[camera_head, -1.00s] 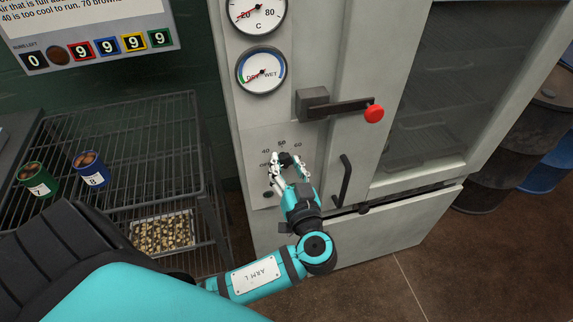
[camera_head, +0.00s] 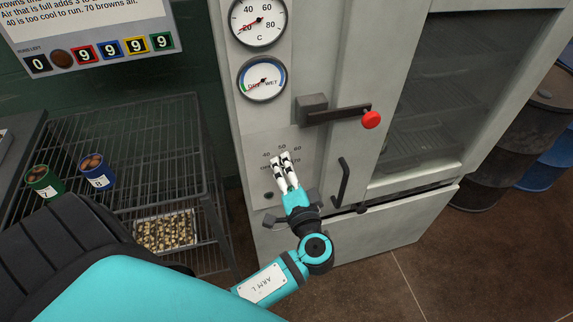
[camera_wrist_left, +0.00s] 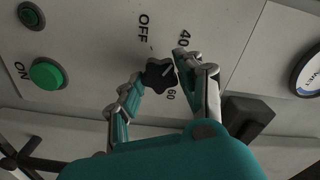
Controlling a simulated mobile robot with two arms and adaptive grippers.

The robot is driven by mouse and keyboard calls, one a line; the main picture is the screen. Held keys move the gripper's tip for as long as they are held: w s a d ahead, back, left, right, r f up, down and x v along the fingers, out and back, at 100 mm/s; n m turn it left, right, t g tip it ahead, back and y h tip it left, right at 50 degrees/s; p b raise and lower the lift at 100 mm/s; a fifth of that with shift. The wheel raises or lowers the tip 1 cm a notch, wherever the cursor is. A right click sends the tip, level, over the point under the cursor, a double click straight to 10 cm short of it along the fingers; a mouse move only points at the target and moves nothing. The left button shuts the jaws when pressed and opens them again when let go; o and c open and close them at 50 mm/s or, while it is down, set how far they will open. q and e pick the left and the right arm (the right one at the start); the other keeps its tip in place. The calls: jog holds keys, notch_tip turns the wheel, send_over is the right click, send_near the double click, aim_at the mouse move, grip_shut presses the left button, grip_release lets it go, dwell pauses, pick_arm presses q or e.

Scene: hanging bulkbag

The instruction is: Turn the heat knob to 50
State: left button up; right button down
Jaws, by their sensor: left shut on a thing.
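The heat knob (camera_wrist_left: 160,75) is a small black lobed knob on the oven's pale panel, seen in the left wrist view. Printed marks OFF, 40 and 60 show around it; the 50 is covered there by a finger. Its white pointer line points roughly at the right-hand fingertip, between 40 and 60; I cannot read it exactly. My left gripper (camera_wrist_left: 157,73) is shut on the knob, one finger on each side. In the head view the left gripper (camera_head: 281,158) hides the knob, just below the 40, 50 and 60 marks (camera_head: 282,147).
A door latch with a red ball end (camera_head: 371,120) juts out above right of the hand. A dark vertical handle (camera_head: 343,182) stands right of it. Two gauges (camera_head: 262,80) sit above. A wire rack (camera_head: 120,125) with green and blue cups stands left. A green button (camera_wrist_left: 47,73) is near the knob.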

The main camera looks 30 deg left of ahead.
pick_arm(q)
jog(key=shift+m+p, duration=3.3)
jog(key=shift+m, duration=2.7)
jog(key=shift+f, duration=0.1)
jog(key=o, duration=1.2)
jog(key=shift+c, duration=0.2)
jog(key=v, duration=1.2)
